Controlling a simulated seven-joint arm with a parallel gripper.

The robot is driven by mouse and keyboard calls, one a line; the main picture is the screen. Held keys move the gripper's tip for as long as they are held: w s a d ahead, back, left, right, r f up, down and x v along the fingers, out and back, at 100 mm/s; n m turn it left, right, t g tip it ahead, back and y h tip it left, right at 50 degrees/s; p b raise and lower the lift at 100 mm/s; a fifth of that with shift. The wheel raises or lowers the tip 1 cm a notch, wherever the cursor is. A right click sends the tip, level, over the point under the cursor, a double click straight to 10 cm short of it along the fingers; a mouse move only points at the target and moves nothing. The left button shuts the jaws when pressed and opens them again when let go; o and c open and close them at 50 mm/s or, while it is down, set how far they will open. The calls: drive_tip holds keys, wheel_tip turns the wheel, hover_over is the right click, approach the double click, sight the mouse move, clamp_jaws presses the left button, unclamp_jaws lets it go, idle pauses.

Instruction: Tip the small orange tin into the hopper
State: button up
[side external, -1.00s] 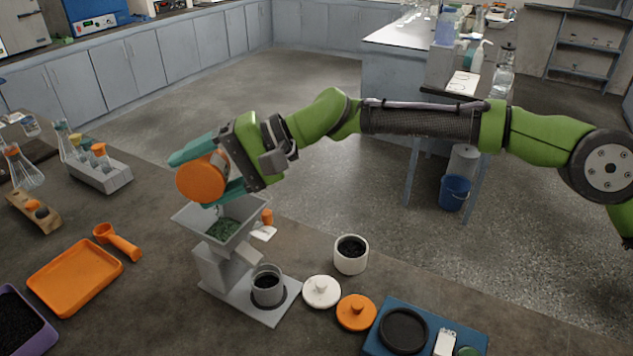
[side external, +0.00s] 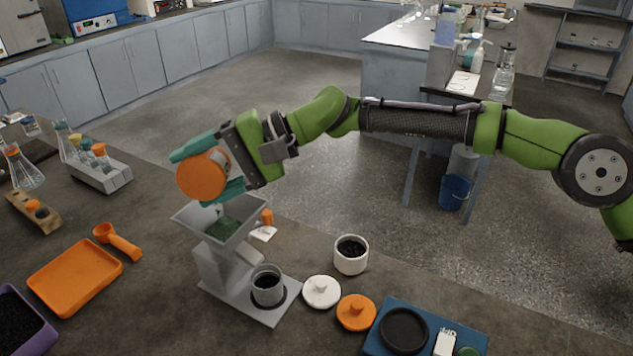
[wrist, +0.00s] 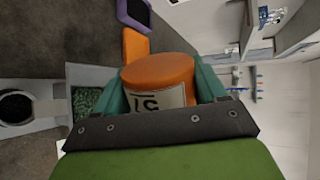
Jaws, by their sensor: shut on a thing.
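The small orange tin (side external: 202,178) is tilted on its side above the hopper, with its round orange end facing the side camera. My gripper (side external: 212,172) is shut on the tin, one teal finger on each side. In the wrist view the tin (wrist: 160,75) shows a white label with dark print between the fingers of my gripper (wrist: 165,95). The grey hopper (side external: 182,213) stands directly below, with green granules in it. The hopper also shows in the wrist view (wrist: 85,73). The tin's open mouth and its contents cannot be made out.
A grey cup (side external: 266,288) of dark grains stands on the shaker base. A white jar (side external: 350,262), a white lid (side external: 321,292) and an orange lid (side external: 356,312) are to its right. An orange tray (side external: 75,280) and orange scoop (side external: 118,240) lie at left.

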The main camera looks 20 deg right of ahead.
idle(0.3)
drive_tip(key=shift+w+r+m+g, duration=0.1)
drive_tip(key=shift+w+m+g, duration=0.05)
drive_tip(key=shift+m+g, duration=0.15)
drive_tip(key=shift+s+n+t, duration=0.4)
drive_tip(key=shift+n+t, duration=0.1)
drive_tip(key=shift+n, duration=0.3)
drive_tip(key=shift+a+n+t+h, duration=0.1)
drive_tip(key=shift+n+t+h, duration=0.2)
drive_tip(key=shift+n, duration=0.1)
drive_tip(key=shift+s, duration=0.1)
drive_tip(key=shift+s+a+n+t, duration=0.1)
drive_tip(key=shift+s+n+t, duration=0.2)
drive_tip(key=shift+n+t, duration=0.5)
drive_tip(key=shift+s+n+t+h, duration=0.1)
drive_tip(key=shift+n+t+h, duration=0.3)
drive_tip(key=shift+n, duration=0.3)
